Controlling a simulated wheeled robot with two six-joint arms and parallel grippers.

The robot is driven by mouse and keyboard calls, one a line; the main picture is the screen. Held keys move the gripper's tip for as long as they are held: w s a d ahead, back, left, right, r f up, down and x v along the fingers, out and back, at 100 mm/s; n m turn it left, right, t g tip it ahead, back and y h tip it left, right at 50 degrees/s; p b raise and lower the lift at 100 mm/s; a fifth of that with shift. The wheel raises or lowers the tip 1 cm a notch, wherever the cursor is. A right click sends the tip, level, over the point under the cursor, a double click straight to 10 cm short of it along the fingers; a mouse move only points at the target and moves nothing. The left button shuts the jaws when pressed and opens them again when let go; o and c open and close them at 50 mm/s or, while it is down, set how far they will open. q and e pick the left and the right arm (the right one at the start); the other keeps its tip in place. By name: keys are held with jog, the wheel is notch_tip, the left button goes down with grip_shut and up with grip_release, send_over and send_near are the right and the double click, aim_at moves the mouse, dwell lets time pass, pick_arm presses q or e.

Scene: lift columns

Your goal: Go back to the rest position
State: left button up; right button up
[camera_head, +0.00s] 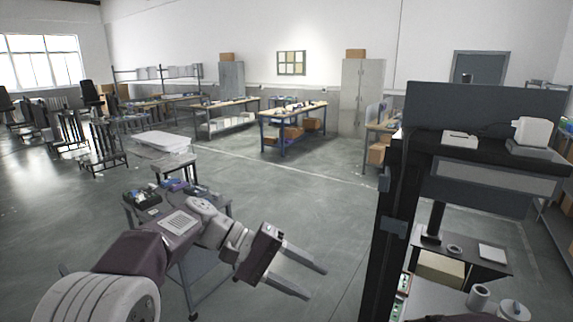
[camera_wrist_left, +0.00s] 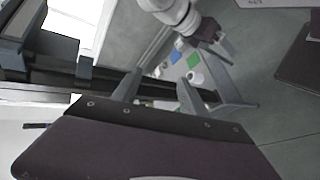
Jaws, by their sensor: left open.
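My left gripper (camera_head: 316,283) reaches out from the lower left in the head view. Its two grey fingers are spread apart with nothing between them, over open floor. It is to the left of the tall dark rack (camera_head: 386,225) and apart from it. In the left wrist view, the dark gripper body fills the bottom and its fingers point up the picture. A pale arm with a dark gripper (camera_wrist_left: 212,48) hangs at the top there and seems to be my right one; its jaws are too small to read.
The rack at the right bears a white device (camera_head: 532,132) on top and cups (camera_head: 479,297) lower down. A small cart (camera_head: 222,207) with parts stands behind my left arm. Workbenches (camera_head: 293,112) and a white table (camera_head: 160,141) are farther back. Middle floor is clear.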

pick_arm(q)
jog(key=s+a+f+t+y+b, duration=0.1)
jog(key=s+a+f+y, duration=0.2)
jog(key=a+f, duration=0.4)
jog(key=s+a+f+t+y+b, duration=0.1)
jog(key=s+a+f+y, duration=0.3)
jog(key=a+f, duration=0.4)
jog(key=s+a+f+t+y+b, duration=0.1)
jog(key=s+a+f+y, duration=0.3)
jog(key=f, duration=1.2)
jog(key=shift+s+a+y+b, duration=0.2)
jog(key=shift+a+y+b, duration=0.3)
jog(key=shift+a, duration=1.25)
pick_arm(e)
jog(key=shift+w+a+f, duration=0.1)
jog(key=shift+f, duration=1.35)
jog(key=shift+w+a+f, duration=0.1)
jog(key=shift+f, duration=1.3)
